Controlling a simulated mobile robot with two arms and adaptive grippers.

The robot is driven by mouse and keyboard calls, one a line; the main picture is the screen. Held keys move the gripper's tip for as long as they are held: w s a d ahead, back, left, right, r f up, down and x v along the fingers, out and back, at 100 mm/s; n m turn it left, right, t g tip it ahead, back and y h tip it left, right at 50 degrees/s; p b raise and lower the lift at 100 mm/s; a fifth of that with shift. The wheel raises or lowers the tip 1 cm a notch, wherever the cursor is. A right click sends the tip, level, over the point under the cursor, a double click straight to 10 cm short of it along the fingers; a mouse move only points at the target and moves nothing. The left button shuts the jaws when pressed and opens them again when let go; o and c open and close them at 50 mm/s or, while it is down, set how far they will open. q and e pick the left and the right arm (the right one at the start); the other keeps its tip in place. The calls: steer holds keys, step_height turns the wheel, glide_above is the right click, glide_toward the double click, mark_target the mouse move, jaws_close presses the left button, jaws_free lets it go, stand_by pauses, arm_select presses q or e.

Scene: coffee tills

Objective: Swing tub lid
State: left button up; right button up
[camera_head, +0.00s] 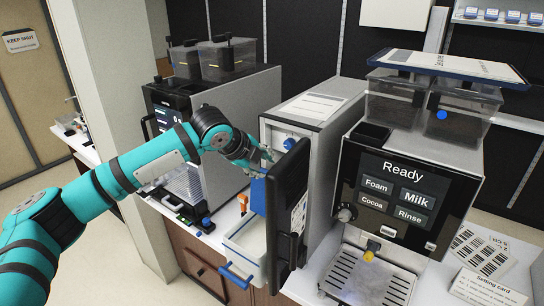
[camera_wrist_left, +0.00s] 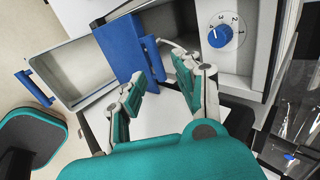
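Two clear tubs (camera_head: 396,100) stand on top of the right coffee machine, under a pale flat lid (camera_head: 448,66) with a dark blue edge. The lid lies over them, slightly tilted. A blue knob (camera_head: 441,115) shows at the tub front. My left gripper (camera_head: 262,158) is well left of and below the tubs, at the open front of the middle cabinet. In the left wrist view its fingers (camera_wrist_left: 160,82) are apart with nothing clearly held. They are close to a blue block (camera_wrist_left: 122,58) with a handle; contact is unclear. My right gripper is not in view.
The middle cabinet (camera_head: 325,92) has a black door (camera_head: 287,215) swung open, standing between my left gripper and the right machine (camera_head: 408,185). A pale drawer (camera_head: 240,238) with a blue handle sticks out below. A dial (camera_wrist_left: 220,36) is inside. Another machine stands left.

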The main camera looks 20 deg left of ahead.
arm_select(q)
steer(key=shift+w+d+f, duration=0.1)
steer(key=shift+w+f, duration=0.1)
steer(key=shift+f, duration=0.35)
steer(key=shift+w+d+f, duration=0.1)
steer(key=shift+w+f, duration=0.05)
steer(key=shift+f, duration=0.4)
steer(key=x, duration=0.3)
steer(key=shift+w, duration=0.25)
steer(key=shift+w+d+f, duration=0.15)
steer(key=shift+w+f, duration=0.25)
steer(key=shift+s+r, duration=0.15)
steer(key=c, duration=0.4)
steer(key=shift+s, duration=0.1)
steer(key=shift+c, duration=1.2)
steer(key=shift+s, duration=0.1)
jaws_close()
steer(key=shift+s+a, duration=0.5)
steer(key=shift+s, duration=0.45)
steer(key=shift+s+a, duration=0.25)
steer(key=shift+s, duration=0.45)
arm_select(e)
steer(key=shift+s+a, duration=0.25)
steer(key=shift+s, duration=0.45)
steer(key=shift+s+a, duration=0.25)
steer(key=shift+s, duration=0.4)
